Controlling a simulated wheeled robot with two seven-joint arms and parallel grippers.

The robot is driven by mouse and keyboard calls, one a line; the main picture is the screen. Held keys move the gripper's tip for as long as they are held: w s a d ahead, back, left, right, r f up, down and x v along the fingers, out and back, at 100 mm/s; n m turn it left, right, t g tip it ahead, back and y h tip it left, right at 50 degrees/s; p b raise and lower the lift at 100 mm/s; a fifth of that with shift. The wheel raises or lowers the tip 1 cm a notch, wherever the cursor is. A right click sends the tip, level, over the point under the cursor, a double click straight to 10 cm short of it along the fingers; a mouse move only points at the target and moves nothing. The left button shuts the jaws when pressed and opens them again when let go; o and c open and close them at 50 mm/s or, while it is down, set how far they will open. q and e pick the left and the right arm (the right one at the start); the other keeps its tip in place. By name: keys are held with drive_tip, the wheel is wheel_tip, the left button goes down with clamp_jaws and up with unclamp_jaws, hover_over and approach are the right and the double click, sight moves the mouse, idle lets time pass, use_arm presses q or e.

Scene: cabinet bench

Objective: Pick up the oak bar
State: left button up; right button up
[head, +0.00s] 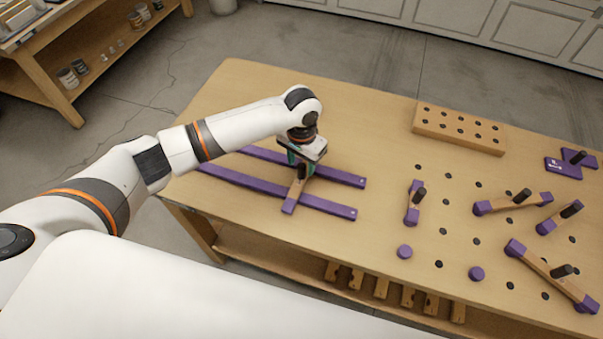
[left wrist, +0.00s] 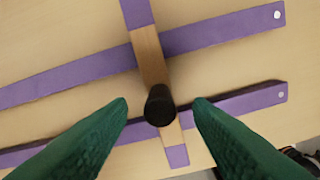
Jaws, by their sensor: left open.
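An oak bar (head: 297,190) with purple ends and an upright black knob lies across two parallel purple rails on the bench. In the left wrist view the oak bar (left wrist: 150,58) runs from top to lower right, with its black knob (left wrist: 160,104) near the centre. My left gripper (head: 302,164) is open above the bar. In the left wrist view its two green fingers (left wrist: 160,108) appear on either side of the knob, with gaps showing; their exact height against it is unclear. The bar's far end is hidden by the gripper in the head view. My right gripper is not seen.
Purple rails (head: 333,207) lie under the bar. Similar purple-ended bars with black knobs (head: 552,275) lie to the right among bench holes. A drilled wooden block (head: 458,129) stands at the back. Bare bench (head: 370,120) lies behind the gripper.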

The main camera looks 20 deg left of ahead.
use_arm(q)
drive_tip(key=shift+f, duration=1.35)
clamp_jaws()
drive_tip(key=shift+w+r, duration=0.1)
drive_tip(key=shift+r, duration=0.05)
